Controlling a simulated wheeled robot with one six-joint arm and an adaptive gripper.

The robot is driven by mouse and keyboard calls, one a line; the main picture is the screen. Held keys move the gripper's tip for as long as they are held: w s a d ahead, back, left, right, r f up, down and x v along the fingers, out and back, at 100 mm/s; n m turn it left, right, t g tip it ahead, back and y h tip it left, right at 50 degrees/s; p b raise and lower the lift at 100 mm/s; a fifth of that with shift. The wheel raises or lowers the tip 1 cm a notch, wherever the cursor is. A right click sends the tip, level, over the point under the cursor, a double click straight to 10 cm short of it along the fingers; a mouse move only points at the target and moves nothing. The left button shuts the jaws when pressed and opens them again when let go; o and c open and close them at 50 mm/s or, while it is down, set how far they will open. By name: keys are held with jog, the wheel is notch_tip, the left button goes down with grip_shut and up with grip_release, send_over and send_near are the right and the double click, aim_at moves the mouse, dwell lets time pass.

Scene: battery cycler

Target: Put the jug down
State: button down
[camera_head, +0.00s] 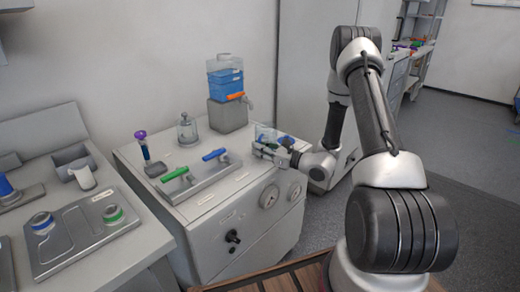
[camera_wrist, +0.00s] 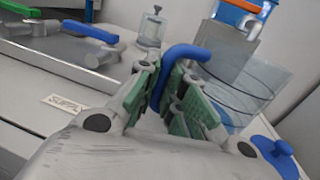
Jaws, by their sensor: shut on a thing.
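The jug is a clear vessel with a blue handle. In the wrist view its transparent body (camera_wrist: 262,84) stands just beyond my fingers, and its blue handle (camera_wrist: 190,51) runs between them. My gripper (camera_wrist: 178,100) has green finger pads and is shut on that handle. In the head view my gripper (camera_head: 278,150) is at the right end of the grey cabinet top, with the jug (camera_head: 264,131) partly hidden behind it. I cannot tell whether the jug's base touches the cabinet top.
A blue-filled dispenser (camera_head: 225,78) with an orange-handled tap stands on a grey block (camera_head: 228,115) behind the jug. A small glass bottle (camera_head: 187,130), a purple-topped tube (camera_head: 143,145) and a valve plate (camera_head: 200,178) with green and blue levers occupy the cabinet top (camera_head: 240,178).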

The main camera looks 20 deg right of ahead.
jog(key=shift+f, duration=0.15)
jog(key=c, duration=1.5)
grip_release()
jog(key=shift+c, duration=0.2)
